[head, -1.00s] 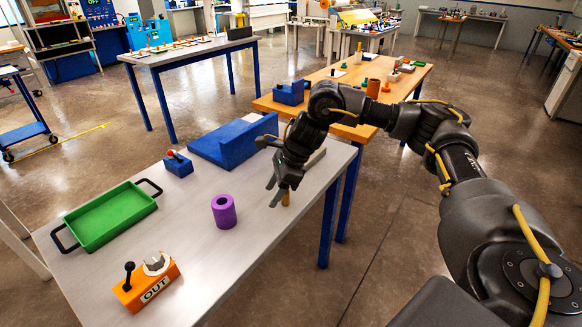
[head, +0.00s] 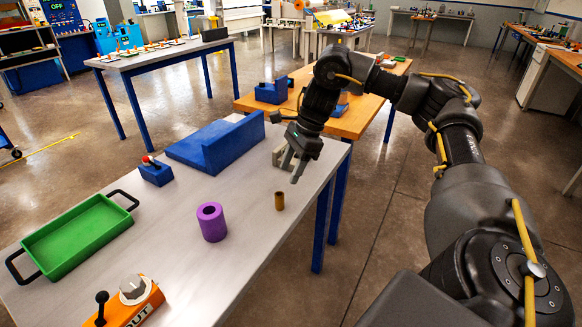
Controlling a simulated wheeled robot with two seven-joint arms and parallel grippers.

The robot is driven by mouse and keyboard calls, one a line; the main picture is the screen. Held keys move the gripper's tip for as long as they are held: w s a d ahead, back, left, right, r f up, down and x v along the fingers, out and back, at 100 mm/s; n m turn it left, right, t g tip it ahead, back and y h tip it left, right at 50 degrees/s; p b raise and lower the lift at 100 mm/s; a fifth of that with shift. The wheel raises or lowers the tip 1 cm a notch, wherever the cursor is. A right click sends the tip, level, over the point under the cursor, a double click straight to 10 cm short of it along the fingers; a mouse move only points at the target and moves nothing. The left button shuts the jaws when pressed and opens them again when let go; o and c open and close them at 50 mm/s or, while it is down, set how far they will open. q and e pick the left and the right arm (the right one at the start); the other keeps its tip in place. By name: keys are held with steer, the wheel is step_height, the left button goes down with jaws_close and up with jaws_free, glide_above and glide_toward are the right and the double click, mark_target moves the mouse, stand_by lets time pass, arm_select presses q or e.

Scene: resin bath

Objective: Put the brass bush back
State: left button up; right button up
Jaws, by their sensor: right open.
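The brass bush (head: 279,201), a small brown-gold cylinder, stands upright on the grey table near its right edge. My right gripper (head: 291,170) is open and empty, above and behind the bush in the picture, with a gap between its fingertips and the bush. A purple hollow cylinder (head: 211,222) stands upright on the table to the left of the bush. My left gripper does not show.
A blue angled block (head: 212,148) and a small blue box with a red knob (head: 156,172) stand further back. A green tray (head: 77,238) lies at the left. An orange box with a black lever (head: 130,303) is at the front. Bare tabletop surrounds the bush.

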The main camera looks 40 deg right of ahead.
mark_target(280, 194)
steer(key=b+x, duration=0.1)
steer(key=x, duration=0.2)
steer(key=shift+s+f, duration=0.1)
steer(key=x, duration=0.6)
steer(key=shift+a, duration=0.1)
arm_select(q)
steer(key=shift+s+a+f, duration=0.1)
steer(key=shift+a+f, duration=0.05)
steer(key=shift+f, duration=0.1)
arm_select(e)
steer(key=shift+a+f, duration=0.25)
steer(key=shift+f, duration=0.45)
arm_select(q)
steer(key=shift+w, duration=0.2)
